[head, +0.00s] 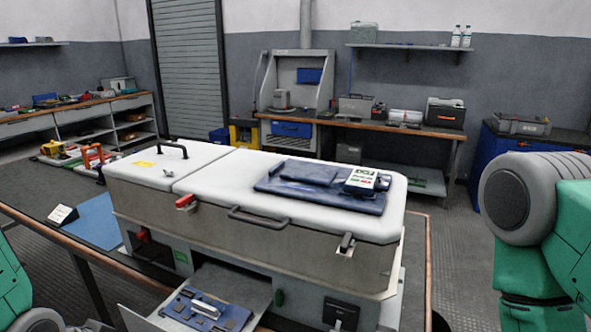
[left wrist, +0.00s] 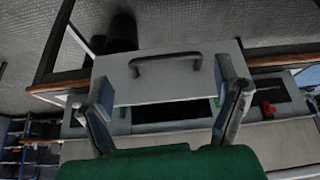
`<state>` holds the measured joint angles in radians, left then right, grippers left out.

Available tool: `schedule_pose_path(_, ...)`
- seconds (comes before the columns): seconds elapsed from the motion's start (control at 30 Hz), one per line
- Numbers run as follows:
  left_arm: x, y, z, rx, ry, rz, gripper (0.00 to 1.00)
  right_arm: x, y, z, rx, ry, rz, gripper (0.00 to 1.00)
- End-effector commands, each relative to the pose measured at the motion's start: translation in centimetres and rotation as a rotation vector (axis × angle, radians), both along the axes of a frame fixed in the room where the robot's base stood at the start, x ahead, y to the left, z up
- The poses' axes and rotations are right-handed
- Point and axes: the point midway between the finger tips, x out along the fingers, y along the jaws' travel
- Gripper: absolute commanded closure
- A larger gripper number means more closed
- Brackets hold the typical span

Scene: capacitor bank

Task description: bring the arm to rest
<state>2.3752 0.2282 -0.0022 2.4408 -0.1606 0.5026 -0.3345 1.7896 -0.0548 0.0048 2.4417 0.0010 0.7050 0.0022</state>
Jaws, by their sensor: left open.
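My left arm (head: 8,285) comes in at the lower left edge of the head view; its gripper does not show there. In the left wrist view my left gripper (left wrist: 163,80) is open, with its two fingers spread wide. A light grey panel (left wrist: 165,92) with a dark handle (left wrist: 165,63) lies in view between and beyond the fingers. Nothing is seen held, and I cannot tell whether a finger touches the panel. My right arm (head: 540,225) is at the right edge of the head view; its gripper is out of view.
A large white-lidded cabinet (head: 155,188) stands ahead, with a blue folder (head: 290,193) and a small meter (head: 366,181) on its lid. Below its front, a pulled-out tray (head: 245,285) holds a blue board (head: 190,309). A bench (head: 60,215) is at left.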

Motion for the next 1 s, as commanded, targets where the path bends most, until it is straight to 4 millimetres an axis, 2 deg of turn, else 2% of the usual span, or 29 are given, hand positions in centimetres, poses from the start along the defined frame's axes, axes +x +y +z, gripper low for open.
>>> schedule_pose_path(0.17,-2.0,-0.4,-2.7,0.017,0.065,0.033,0.17,0.1,0.0,0.0,0.000,-0.002,0.000,0.60)
schedule_pose_path(0.37,-5.6,-0.7,-6.7,0.037,0.160,0.089,0.17,0.0,0.0,0.0,0.000,-0.001,0.000,0.60)
schedule_pose_path(0.47,-8.0,-0.5,-9.2,0.048,0.222,0.124,0.17,0.0,0.0,0.0,0.000,-0.001,-0.001,0.60)
schedule_pose_path(0.6,-12.5,-0.3,-13.0,0.070,0.320,0.177,0.17,0.0,0.0,0.0,0.000,-0.001,-0.001,0.60)
schedule_pose_path(0.7,-15.6,-0.2,-15.0,0.085,0.376,0.212,0.17,0.0,0.0,0.0,0.000,-0.001,-0.001,0.60)
schedule_pose_path(0.83,-17.6,-0.3,-16.1,0.098,0.409,0.236,0.17,0.0,0.0,0.0,0.000,-0.001,0.000,0.60)
schedule_pose_path(1.0,-18.0,-0.6,-16.2,0.103,0.416,0.243,0.17,0.0,0.0,0.0,0.000,-0.001,0.000,0.60)
